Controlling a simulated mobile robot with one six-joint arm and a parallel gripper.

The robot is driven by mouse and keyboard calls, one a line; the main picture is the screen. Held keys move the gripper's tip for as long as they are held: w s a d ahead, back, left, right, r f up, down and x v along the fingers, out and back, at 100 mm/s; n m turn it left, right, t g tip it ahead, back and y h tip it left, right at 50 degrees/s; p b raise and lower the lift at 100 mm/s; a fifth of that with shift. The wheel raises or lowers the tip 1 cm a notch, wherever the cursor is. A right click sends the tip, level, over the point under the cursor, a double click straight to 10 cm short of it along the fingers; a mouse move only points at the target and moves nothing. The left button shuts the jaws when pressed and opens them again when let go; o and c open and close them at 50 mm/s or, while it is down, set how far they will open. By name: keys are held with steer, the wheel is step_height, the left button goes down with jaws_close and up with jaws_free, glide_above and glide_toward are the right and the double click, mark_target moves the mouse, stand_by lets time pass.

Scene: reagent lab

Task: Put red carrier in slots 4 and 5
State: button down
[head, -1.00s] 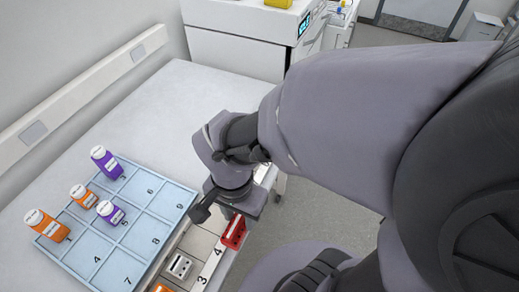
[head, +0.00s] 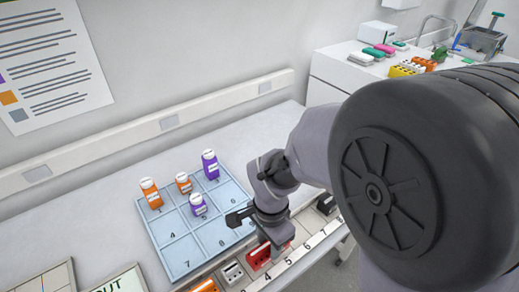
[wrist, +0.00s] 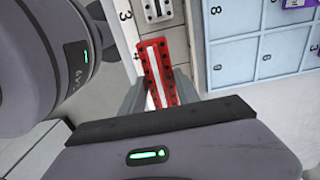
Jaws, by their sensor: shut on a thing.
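The red carrier (head: 259,255) is a long block with a pale stripe and dark holes. It is at the numbered strip, near numbers 4 and 5 in the head view. My gripper (head: 268,240) is above it, pointing down. In the wrist view the red carrier (wrist: 154,62) lies between the two fingers of my gripper (wrist: 158,92), which are shut on it. Its near end is hidden by the gripper body. I cannot tell whether it is seated or slightly raised. The numbered strip (head: 308,246) runs along the bench's front edge.
A white carrier (head: 232,272) and an orange carrier (head: 205,285) stand left of the red one. A black carrier (head: 326,204) is further right. The blue tray (head: 180,252) behind holds orange and purple bottles. Strip room shows between the red and black carriers.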

mark_target(266, 244)
steer(key=shift+w+a+f, duration=0.1)
steer(key=shift+w+a, duration=0.05)
steer(key=shift+w, duration=0.4)
steer(key=shift+w+a+f, duration=0.1)
steer(key=shift+w+a, duration=0.05)
steer(key=shift+w, duration=0.4)
step_height(266, 244, down, 3)
steer(key=shift+s+f+b, duration=0.1)
steer(key=shift+b, duration=0.75)
steer(key=shift+f, duration=0.2)
steer(key=c, duration=0.9)
jaws_free()
steer(key=shift+r, duration=0.1)
